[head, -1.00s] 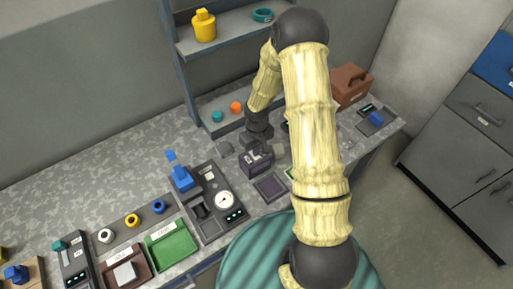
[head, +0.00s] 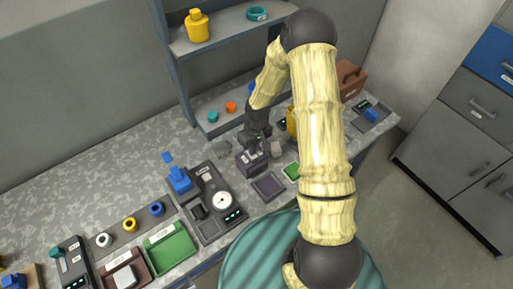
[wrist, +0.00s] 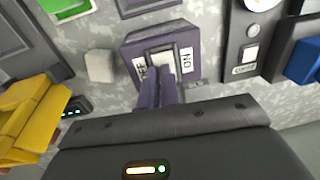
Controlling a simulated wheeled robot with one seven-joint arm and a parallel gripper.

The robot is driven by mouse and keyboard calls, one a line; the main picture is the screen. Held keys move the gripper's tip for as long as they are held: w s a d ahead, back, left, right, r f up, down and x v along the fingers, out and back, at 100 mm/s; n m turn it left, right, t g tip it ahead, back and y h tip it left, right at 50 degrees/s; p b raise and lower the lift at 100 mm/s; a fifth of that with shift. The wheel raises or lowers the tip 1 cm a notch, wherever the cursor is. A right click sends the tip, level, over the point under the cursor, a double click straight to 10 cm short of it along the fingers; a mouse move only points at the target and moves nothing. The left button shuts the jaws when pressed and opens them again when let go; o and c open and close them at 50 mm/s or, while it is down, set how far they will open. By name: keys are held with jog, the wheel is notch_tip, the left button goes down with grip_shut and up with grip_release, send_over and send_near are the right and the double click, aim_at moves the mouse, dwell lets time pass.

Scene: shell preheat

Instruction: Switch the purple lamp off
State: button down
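The purple box (head: 251,162) stands on the counter right of the gauge unit. I take it for the purple lamp's switch box; no lit lamp shows on it. In the wrist view the box (wrist: 184,41) has a pale switch plate, with an OFF label on the left and an ON label on the right. My gripper (wrist: 161,71) is shut and empty, its two fingers close together. The tips are over the front of the plate between the labels, hiding part of it. I cannot tell whether they touch. The head view shows my gripper (head: 256,146) just above the box.
The gauge unit (head: 222,200) stands to the left. A dark square tray (head: 268,186) and a green tray (head: 292,171) lie in front. A pale block (wrist: 99,66) and a yellow object (wrist: 30,120) are close by. The shelf (head: 215,113) stands behind.

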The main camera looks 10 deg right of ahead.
jog(key=shift+s+d+f, duration=0.1)
jog(key=shift+s+f, duration=0.4)
jog(key=shift+f, duration=0.05)
jog(key=shift+s+a, duration=0.15)
jog(key=shift+a, duration=0.25)
jog(key=shift+a+r, duration=0.1)
jog(key=shift+a, duration=0.35)
jog(key=shift+r, duration=0.2)
jog(key=r+p, duration=0.2)
jog(key=r, duration=0.1)
jog(key=w+d+r+p, duration=0.1)
jog(key=r, duration=0.1)
jog(key=shift+p, duration=0.4)
jog(key=shift+w+d+r+b, duration=0.1)
jog(key=shift+d+r+b, duration=0.1)
jog(key=shift+b, duration=0.25)
notch_tip(320, 180, up, 9)
jog(key=b, duration=0.1)
jog(key=shift+d+b, duration=0.2)
jog(key=shift+b, duration=0.15)
jog(key=shift+w, duration=0.1)
